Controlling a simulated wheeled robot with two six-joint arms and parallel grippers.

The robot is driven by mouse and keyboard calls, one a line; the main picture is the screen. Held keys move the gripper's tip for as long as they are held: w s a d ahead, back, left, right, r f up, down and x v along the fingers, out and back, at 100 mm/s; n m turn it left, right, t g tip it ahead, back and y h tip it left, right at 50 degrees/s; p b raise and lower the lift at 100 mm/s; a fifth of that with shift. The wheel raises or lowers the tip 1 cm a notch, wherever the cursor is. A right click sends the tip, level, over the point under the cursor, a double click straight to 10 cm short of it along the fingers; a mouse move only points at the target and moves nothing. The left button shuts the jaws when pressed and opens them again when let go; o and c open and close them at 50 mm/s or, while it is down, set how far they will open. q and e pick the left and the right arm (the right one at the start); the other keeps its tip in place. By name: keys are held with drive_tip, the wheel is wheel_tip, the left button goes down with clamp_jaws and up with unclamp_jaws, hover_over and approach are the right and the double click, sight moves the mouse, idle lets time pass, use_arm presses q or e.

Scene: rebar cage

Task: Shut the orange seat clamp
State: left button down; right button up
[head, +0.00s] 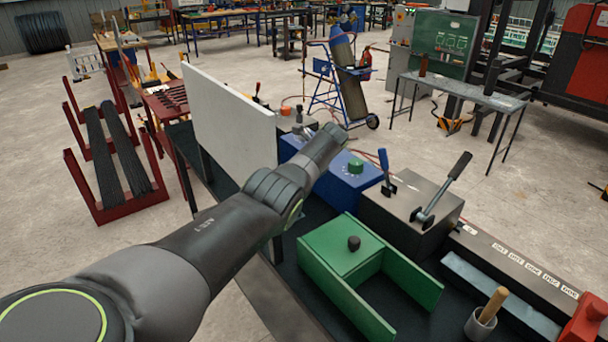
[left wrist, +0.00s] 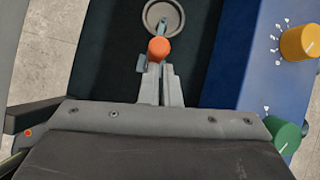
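In the left wrist view an orange ball knob (left wrist: 159,48) sits right at the fingertips of my left gripper (left wrist: 161,75), centred on the line between them. The two grey fingers are close together, with only a thin gap. I cannot tell whether they pinch the knob's stem or only meet beside it. A round grey ring-shaped seat (left wrist: 163,18) shows just beyond the knob. The rest of the clamp is hidden by the gripper. In the head view my left arm reaches over the bench and its fingertips are hidden. My right gripper is not in view.
A blue box (head: 345,186) with a green knob stands beside the gripper; in the wrist view it also has a yellow knob (left wrist: 300,42). A white panel (head: 228,120) stands left of the arm. A grey lever box (head: 405,220) and green open box (head: 330,265) are nearer.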

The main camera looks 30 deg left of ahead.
use_arm(q)
drive_tip(key=shift+w+a+r, duration=0.15)
drive_tip(key=shift+a+r, duration=0.3)
drive_tip(key=shift+r, duration=0.1)
drive_tip(key=d+r+p, duration=0.3)
drive_tip(key=r+p, duration=0.5)
drive_tip(key=p, duration=0.3)
drive_tip(key=shift+s+r, duration=0.35)
drive_tip(key=shift+s, duration=0.05)
drive_tip(key=shift+w+d+f, duration=0.1)
